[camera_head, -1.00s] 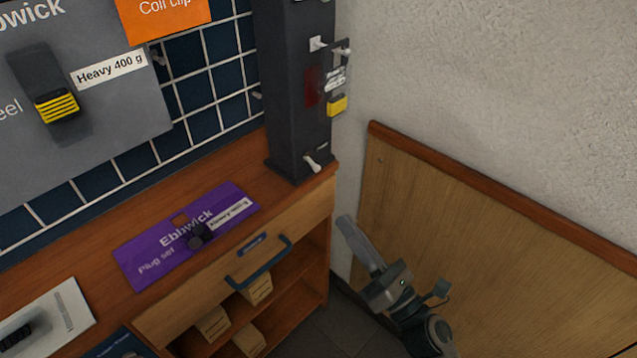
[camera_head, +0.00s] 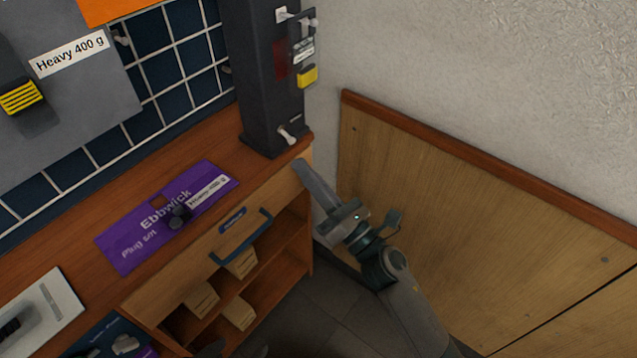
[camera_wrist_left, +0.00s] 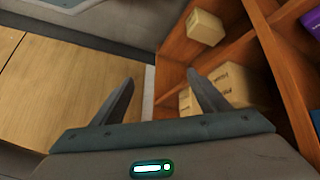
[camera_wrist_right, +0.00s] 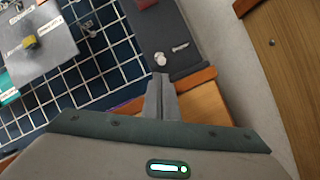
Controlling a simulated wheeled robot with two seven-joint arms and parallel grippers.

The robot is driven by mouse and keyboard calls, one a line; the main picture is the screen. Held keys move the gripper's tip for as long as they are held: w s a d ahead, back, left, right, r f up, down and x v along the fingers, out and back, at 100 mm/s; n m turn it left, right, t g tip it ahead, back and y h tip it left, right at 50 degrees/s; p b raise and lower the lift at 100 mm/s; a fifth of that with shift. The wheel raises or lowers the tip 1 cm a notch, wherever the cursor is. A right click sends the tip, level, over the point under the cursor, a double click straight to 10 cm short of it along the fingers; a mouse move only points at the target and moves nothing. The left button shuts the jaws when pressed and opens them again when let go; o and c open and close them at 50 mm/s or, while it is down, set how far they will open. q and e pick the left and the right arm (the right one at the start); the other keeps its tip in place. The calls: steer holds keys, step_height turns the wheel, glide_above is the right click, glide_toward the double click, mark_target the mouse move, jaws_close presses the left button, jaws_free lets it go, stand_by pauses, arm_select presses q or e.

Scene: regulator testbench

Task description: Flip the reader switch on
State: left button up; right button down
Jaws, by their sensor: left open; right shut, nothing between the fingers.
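A dark upright column (camera_head: 262,75) stands at the bench's right end. A small pale toggle lever (camera_head: 287,137) is low on its front; I take it for the reader switch. It also shows as a pale knob in the right wrist view (camera_wrist_right: 160,59). My right gripper (camera_head: 300,164) is shut and empty, its tips just below and right of the lever; I cannot tell if they touch. In the right wrist view the shut fingers (camera_wrist_right: 161,78) point toward the knob. My left gripper (camera_wrist_left: 162,90) is open and empty, facing shelves with cardboard boxes (camera_wrist_left: 223,82).
A purple plug-set mat (camera_head: 130,246) lies on the wooden bench. A drawer with a blue handle (camera_head: 240,238) is below. Higher on the column are another switch (camera_head: 283,14) and a yellow tag (camera_head: 307,76). A wood-panelled wall (camera_head: 440,190) is close at right.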

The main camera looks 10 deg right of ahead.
arm_select(q)
steer(key=shift+s+a+f+g, duration=0.1)
steer(key=shift+a+f+g, duration=0.2)
steer(key=shift+a, duration=0.1)
arm_select(e)
steer(key=x, duration=0.3)
arm_select(q)
steer(key=shift+r, duration=0.1)
steer(key=shift+r+y+p, duration=0.15)
steer(key=shift+y+p, duration=0.15)
steer(key=shift+p, duration=0.05)
arm_select(e)
steer(key=shift+r, duration=0.1)
